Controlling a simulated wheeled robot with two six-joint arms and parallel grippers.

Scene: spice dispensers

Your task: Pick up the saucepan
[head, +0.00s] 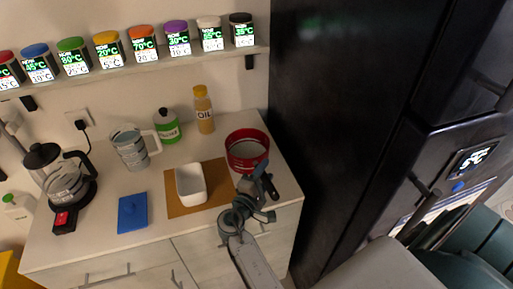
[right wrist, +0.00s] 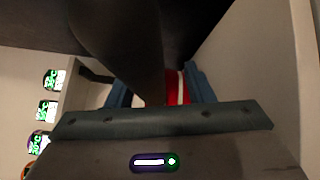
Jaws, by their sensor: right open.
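The saucepan (head: 247,147) is red with a pale inside and stands at the right end of the counter, near the back. Its dark handle (head: 271,187) points toward the front right. My right gripper (head: 261,184) is open at the handle, just in front of the pan. In the right wrist view, a dark handle-like shape (right wrist: 140,60) runs between the blue fingers, with a bit of the red saucepan (right wrist: 179,88) beyond. Whether the fingers touch the handle cannot be told. My left gripper is not in view.
A white dish (head: 190,184) sits on a brown board (head: 178,208) left of my gripper. An oil bottle (head: 203,110) and a green bottle (head: 167,127) stand behind. A tall black fridge (head: 335,120) borders the right. Spice jars (head: 107,50) line the shelf above.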

